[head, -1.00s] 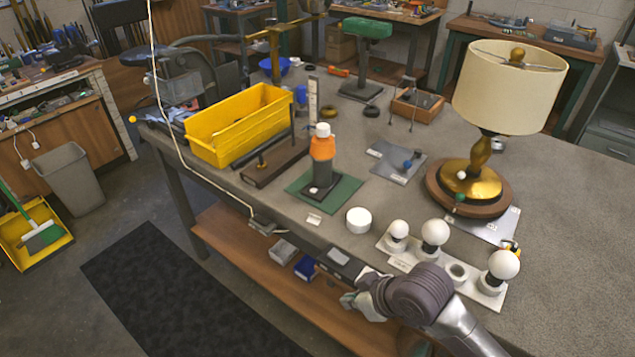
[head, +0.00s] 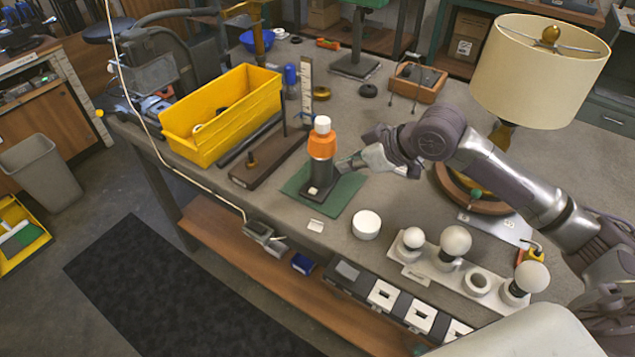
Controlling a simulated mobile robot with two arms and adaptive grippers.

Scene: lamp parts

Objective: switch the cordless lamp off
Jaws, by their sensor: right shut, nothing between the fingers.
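An upright lamp-like body (head: 321,170), dark grey with an orange collar and white top, stands on a green mat (head: 346,193). It shows no cord, and a small white patch marks its foot. I cannot tell if it is lit. My right gripper (head: 347,163) is shut and empty, its tips close to the right of this body's lower half; contact cannot be told. A larger table lamp (head: 541,70) with a cream shade stands at the right, its stem and base partly hidden by my right arm. My left gripper is not in view.
A white round puck (head: 366,224) and a white holder (head: 428,270) with several globe bulbs stand in front. A yellow bin (head: 221,115) and a dark stand with an upright scale (head: 306,90) are to the left. A wooden tray (head: 418,82) lies behind.

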